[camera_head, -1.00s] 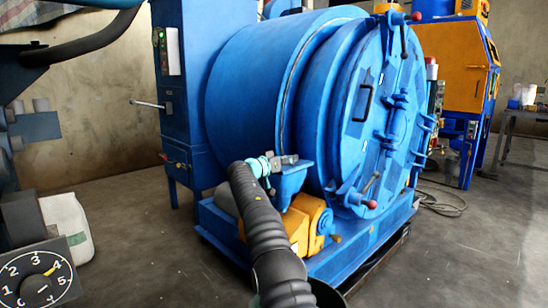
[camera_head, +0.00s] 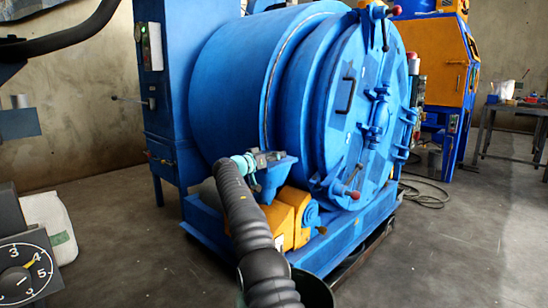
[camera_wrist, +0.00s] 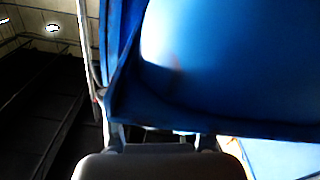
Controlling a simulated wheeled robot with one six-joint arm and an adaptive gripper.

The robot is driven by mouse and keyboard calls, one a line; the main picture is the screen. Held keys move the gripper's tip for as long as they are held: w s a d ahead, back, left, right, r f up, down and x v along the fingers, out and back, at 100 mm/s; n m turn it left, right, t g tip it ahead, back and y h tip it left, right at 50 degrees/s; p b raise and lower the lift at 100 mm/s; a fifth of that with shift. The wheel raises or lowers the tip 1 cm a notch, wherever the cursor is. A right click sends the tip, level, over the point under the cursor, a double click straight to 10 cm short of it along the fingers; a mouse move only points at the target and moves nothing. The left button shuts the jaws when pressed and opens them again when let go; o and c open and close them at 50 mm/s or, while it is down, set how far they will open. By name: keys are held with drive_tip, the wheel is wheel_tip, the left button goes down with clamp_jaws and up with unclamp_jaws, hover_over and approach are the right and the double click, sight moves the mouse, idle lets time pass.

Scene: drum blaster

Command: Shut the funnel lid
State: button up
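The small blue funnel (camera_head: 272,178) sits low on the side of the big blue drum machine, in the middle of the head view. My arm, in a black ribbed sleeve, reaches up to it, and my gripper (camera_head: 270,158) is at the funnel's top edge. In the wrist view, a blue surface with a raised rim (camera_wrist: 215,122) fills the upper right, close to my gripper (camera_wrist: 160,142). I cannot tell whether this is the lid or the funnel wall. The fingertips are mostly hidden, so their opening and any contact are unclear.
The blue drum (camera_head: 235,90) with its round door (camera_head: 350,110) stands behind the funnel. A yellow motor housing (camera_head: 288,218) is just below and right of it. A blue cabinet (camera_head: 165,90) stands left.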

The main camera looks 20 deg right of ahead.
drive_tip(key=shift+a, duration=0.2)
drive_tip(key=shift+s+a+r, duration=0.1)
drive_tip(key=shift+s+a, duration=0.15)
drive_tip(key=shift+a, duration=0.4)
drive_tip(key=v, duration=1)
drive_tip(key=shift+s, duration=0.2)
drive_tip(key=shift+a, duration=0.15)
